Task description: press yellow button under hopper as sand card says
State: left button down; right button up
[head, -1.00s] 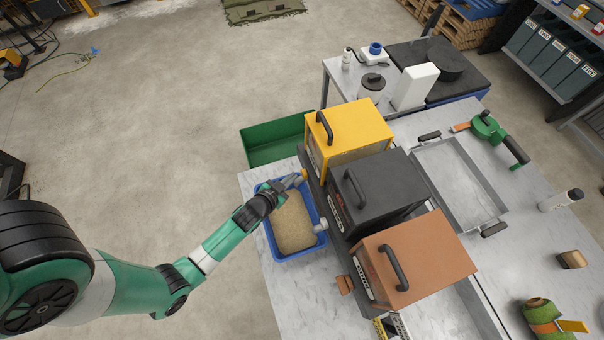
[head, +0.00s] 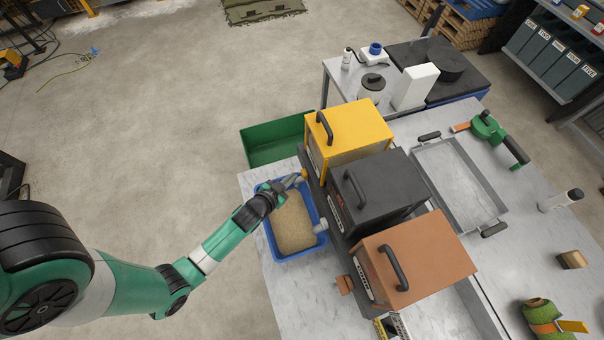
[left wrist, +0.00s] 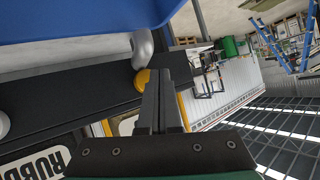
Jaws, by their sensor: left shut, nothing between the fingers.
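A yellow hopper (head: 352,130) stands at the far end of a row of three, with a black one (head: 375,195) and a copper one (head: 415,262). A yellow button (left wrist: 141,83) shows beside my left fingertips in the left wrist view; whether they touch it I cannot tell. My left gripper (head: 293,183) is shut and empty, over the far edge of a blue tray (head: 266,232) holding sand (head: 293,222). Its fingers also show in the left wrist view (left wrist: 160,90). My right gripper is not in view.
A green bin (head: 272,145) stands behind the blue tray. A grey metal tray (head: 458,185) lies right of the hoppers. A green tool (head: 490,132) lies farther right. The table's left front corner is clear. The black hopper carries a label reading "RUBB" (left wrist: 38,165), partly hidden.

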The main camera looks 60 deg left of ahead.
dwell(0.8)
pick_arm(q)
jog(key=shift+w+d+b, duration=0.1)
jog(key=shift+w+b, duration=0.3)
jog(key=shift+w, duration=0.05)
jog(key=shift+w+d+b, duration=0.1)
jog(key=shift+w+b, duration=0.4)
jog(key=shift+w, duration=0.1)
dwell(0.6)
jog(key=shift+s+r, duration=0.1)
jog(key=shift+s, duration=0.05)
dwell(0.6)
jog(key=shift+s+p, duration=0.4)
jog(key=shift+p, duration=0.2)
jog(key=shift+s, duration=0.45)
jog(key=shift+a+p, duration=0.2)
jog(key=shift+p, duration=0.1)
